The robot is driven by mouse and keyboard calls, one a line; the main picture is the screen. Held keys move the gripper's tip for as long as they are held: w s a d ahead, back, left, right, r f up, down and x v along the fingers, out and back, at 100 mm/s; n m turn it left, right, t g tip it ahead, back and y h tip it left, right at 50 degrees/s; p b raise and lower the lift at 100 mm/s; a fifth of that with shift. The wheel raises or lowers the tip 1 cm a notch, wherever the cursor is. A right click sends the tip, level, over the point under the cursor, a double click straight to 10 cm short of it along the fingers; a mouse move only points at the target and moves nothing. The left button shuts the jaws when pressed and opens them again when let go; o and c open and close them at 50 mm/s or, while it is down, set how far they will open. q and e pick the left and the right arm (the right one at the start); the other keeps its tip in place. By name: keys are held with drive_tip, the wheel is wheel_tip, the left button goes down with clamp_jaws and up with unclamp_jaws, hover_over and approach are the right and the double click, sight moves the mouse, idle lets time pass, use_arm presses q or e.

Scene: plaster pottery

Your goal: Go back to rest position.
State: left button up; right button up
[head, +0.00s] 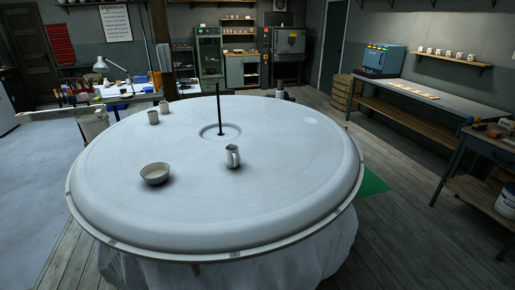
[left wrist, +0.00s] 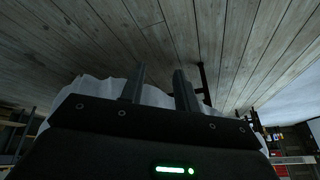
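My left gripper (left wrist: 160,88) shows in the left wrist view with its two dark fingers apart and nothing between them. Behind the fingers are wooden floor planks and white cloth. Neither of my grippers shows in the head view, and my right gripper is in no view. A big round white table (head: 265,215) fills the middle of the head view. A bowl (head: 155,174) and a small pitcher (head: 233,157) stand on it, with two cups (head: 153,117) (head: 164,107) toward the back left. No gripper touches them.
A thin dark rod (head: 219,110) rises from the table's centre. White cloth (head: 235,272) hangs below the rim. A workbench (head: 460,105) stands at the right, and a dark table (head: 480,165) is nearer. A cluttered desk (head: 125,90) is at the back left. Wooden floor lies open between.

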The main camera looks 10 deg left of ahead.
use_arm(q)
drive_tip(key=s+d+f+g, duration=0.2)
drive_tip(key=s+d+f, duration=0.1)
drive_tip(key=s+d, duration=0.3)
drive_tip(key=s+d+f+g, duration=0.2)
drive_tip(key=s+d+f, duration=0.2)
drive_tip(key=s+d, duration=0.3)
drive_tip(key=s+b, duration=0.1)
drive_tip(key=s, duration=0.1)
drive_tip(key=shift+s+f+m+h, duration=0.25)
drive_tip(key=shift+s+m+h, duration=0.05)
drive_tip(key=shift+m, duration=0.1)
